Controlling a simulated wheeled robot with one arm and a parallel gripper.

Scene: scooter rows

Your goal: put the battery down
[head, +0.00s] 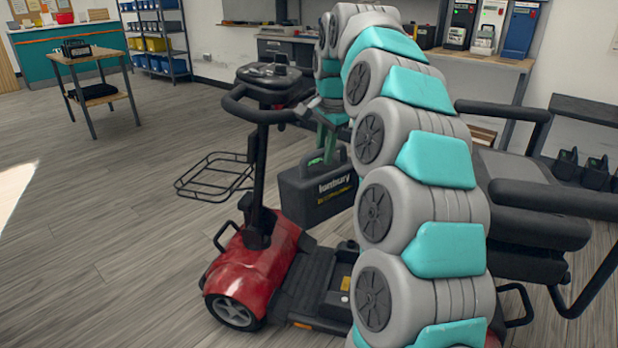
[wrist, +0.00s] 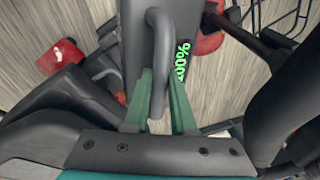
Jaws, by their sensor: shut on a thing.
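My gripper (head: 328,150) has green fingers and is shut on the battery's handle. In the wrist view, the green fingers of my gripper (wrist: 160,105) close around the grey handle (wrist: 160,60), and a green "100%" readout (wrist: 182,60) shows on the battery. My arm hides the rear of the scooter's deck and part of its seat.
The scooter's handlebar (head: 265,95), wire basket (head: 212,177) and seat (head: 515,180) stand close around the battery. A small wooden table (head: 92,58) stands at the back left. A workbench (head: 480,58) with chargers lines the back wall. Floor at left is clear.

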